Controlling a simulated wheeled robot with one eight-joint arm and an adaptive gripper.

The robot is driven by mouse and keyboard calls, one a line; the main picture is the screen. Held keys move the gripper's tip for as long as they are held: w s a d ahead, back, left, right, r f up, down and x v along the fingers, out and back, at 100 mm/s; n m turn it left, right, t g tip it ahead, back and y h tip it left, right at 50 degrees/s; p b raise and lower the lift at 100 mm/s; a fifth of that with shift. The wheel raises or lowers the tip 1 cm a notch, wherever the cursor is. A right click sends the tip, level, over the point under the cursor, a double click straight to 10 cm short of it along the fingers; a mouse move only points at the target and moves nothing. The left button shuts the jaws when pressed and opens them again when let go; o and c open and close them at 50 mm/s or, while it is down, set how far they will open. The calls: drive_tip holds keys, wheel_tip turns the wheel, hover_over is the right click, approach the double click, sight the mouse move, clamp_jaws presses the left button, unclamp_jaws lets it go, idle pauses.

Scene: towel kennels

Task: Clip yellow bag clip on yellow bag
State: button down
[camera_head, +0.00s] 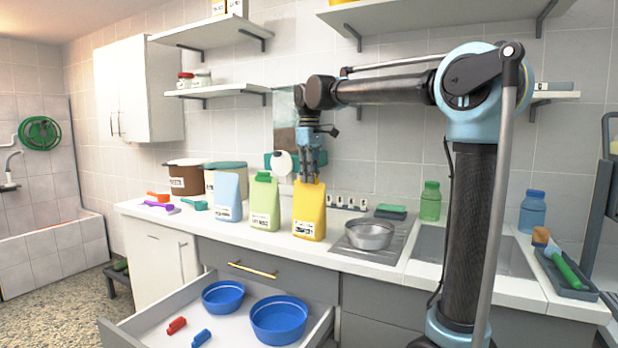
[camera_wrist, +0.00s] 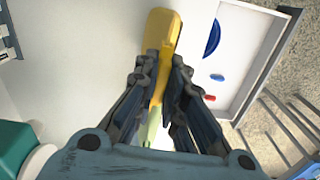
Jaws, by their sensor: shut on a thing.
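The yellow bag (camera_head: 309,214) stands upright on the counter, right of the green bag. My gripper (camera_head: 308,179) points straight down at the yellow bag's top edge. In the wrist view, my gripper (camera_wrist: 160,95) is shut on a narrow yellow thing, which I take to be the yellow bag clip (camera_wrist: 166,45). Clip and bag share a colour, and the fingers cover part of them, so I cannot tell whether the clip sits around the bag's top or just above it.
A green bag (camera_head: 264,205) and a light blue bag (camera_head: 228,198) stand to the left. Orange (camera_head: 158,196), purple (camera_head: 160,208) and teal (camera_head: 194,205) clips lie further left. A metal bowl (camera_head: 369,235) stands right. Below, an open drawer (camera_head: 150,326) holds blue bowls.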

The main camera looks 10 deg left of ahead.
drive_tip(key=shift+f, duration=0.45)
idle(1.1)
idle(0.3)
drive_tip(key=c, duration=1.1)
unclamp_jaws()
drive_tip(key=shift+r, duration=2.5)
